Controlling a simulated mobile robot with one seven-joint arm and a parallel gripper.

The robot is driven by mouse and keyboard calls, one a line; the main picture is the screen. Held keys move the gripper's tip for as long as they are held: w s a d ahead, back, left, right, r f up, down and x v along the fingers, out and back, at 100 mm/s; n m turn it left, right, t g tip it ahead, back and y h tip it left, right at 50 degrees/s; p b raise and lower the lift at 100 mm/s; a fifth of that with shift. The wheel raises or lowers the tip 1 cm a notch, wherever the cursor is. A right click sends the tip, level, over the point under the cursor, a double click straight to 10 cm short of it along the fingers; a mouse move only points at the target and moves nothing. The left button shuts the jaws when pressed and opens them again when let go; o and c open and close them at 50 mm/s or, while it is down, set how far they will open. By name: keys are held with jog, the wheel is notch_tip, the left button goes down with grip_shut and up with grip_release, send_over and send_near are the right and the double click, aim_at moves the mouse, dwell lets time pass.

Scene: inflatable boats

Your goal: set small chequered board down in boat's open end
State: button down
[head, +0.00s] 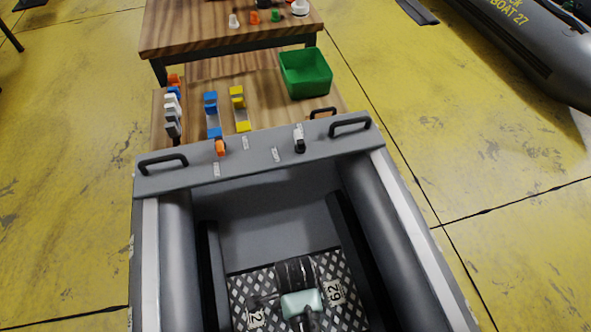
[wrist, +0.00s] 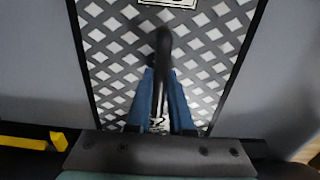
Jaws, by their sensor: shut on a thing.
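The small chequered board (head: 245,287), black and white with number labels, shows low in the head view, between the dark inner rails of the grey boat (head: 172,245). It fills much of the wrist view (wrist: 110,50). My gripper (wrist: 162,78) has its blue fingers shut on the board's dark upright handle (wrist: 163,50). My wrist and the teal gripper body (head: 302,303) cover the middle of the board in the head view. The boat's grey end panel (head: 262,158) lies beyond the board. I cannot tell whether the board touches the boat's floor or hangs above it.
Black handles (head: 163,163) and small clips stand on the end panel. Behind it, a wooden bench (head: 260,105) holds a green bin (head: 305,72) and coloured blocks. Another grey boat (head: 530,45) lies at the upper right.

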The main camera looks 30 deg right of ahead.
jog(key=c, duration=0.8)
grip_release()
jog(key=shift+f, duration=0.1)
notch_tip(320, 180, up, 12)
jog(key=shift+r+p, duration=0.15)
jog(key=shift+p, duration=1.05)
jog(key=shift+w, duration=0.1)
